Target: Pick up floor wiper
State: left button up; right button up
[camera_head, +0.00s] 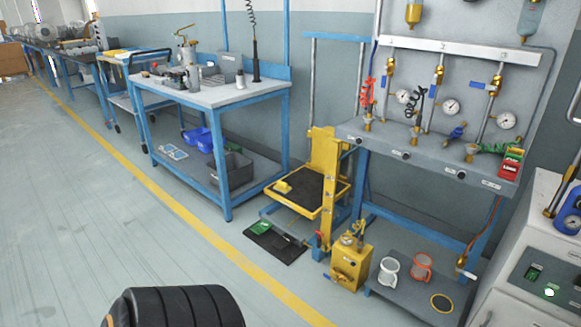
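I cannot pick out a floor wiper with certainty in the head view. A flat black mat or tray (262,249) lies on the floor in front of the yellow-framed lift cart. On it are a small green item (260,228) and a dark, slim item (287,240), both too small to identify. Neither of my grippers shows.
A blue workbench (212,97) with tools stands along the wall. The lift cart (325,160) and a gauge bench (430,150) stand right of it. A yellow pump unit (349,264) stands on the floor. The left floor is clear beyond a yellow line (165,198).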

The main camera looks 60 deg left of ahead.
aim_at(281, 186)
jog(key=u, duration=2)
